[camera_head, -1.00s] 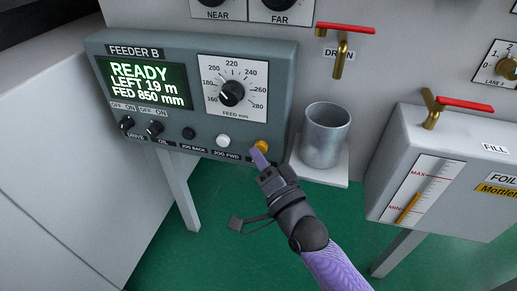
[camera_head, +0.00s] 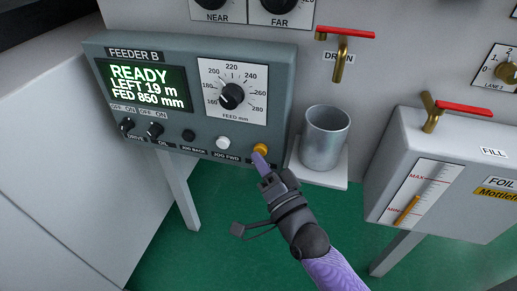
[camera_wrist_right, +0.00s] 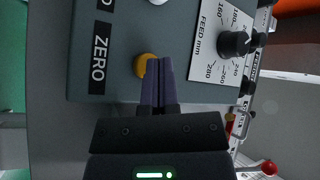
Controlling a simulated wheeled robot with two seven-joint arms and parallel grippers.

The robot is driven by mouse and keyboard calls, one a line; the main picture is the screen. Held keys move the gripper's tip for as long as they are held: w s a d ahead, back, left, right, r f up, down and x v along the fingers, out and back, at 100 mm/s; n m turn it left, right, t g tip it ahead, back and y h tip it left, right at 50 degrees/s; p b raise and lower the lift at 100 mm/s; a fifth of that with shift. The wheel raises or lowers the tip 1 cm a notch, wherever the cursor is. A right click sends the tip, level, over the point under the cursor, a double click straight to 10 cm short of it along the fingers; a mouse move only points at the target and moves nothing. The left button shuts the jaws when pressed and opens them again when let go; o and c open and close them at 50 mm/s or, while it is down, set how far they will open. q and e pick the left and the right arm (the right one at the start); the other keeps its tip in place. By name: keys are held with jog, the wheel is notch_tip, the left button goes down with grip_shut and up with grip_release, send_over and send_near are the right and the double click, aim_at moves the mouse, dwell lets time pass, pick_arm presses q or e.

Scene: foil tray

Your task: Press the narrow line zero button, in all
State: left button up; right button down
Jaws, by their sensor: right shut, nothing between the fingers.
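The feeder box (camera_head: 205,122) reads FEEDER B, and its green-lit display (camera_head: 147,86) shows READY, LEFT 19 m, FED 850 mm. An orange-yellow zero button (camera_head: 261,148) sits at the right end of its lower row. In the right wrist view the button (camera_wrist_right: 143,64) is beside a black ZERO label (camera_wrist_right: 99,58). My right gripper (camera_head: 257,156) is shut and empty, its purple fingertips at the lower edge of the button. In the wrist view the fingertips (camera_wrist_right: 159,62) overlap the button's right side; I cannot tell whether they touch it. My left gripper is not in view.
A white JOG FWD button (camera_head: 223,142) and a black JOG BACK button (camera_head: 189,135) lie left of the zero button. The feed dial (camera_head: 231,95) is above. A metal cup (camera_head: 325,138) on a white shelf stands close on the right, under a red-handled drain valve (camera_head: 344,33).

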pick_arm(q)
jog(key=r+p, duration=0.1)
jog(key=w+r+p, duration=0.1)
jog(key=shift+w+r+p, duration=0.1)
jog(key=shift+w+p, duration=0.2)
jog(key=shift+p, duration=0.1)
pick_arm(e)
jog(key=s, duration=0.2)
jog(key=s+a, duration=0.1)
jog(key=s, duration=0.2)
jog(key=shift+a+f, duration=0.15)
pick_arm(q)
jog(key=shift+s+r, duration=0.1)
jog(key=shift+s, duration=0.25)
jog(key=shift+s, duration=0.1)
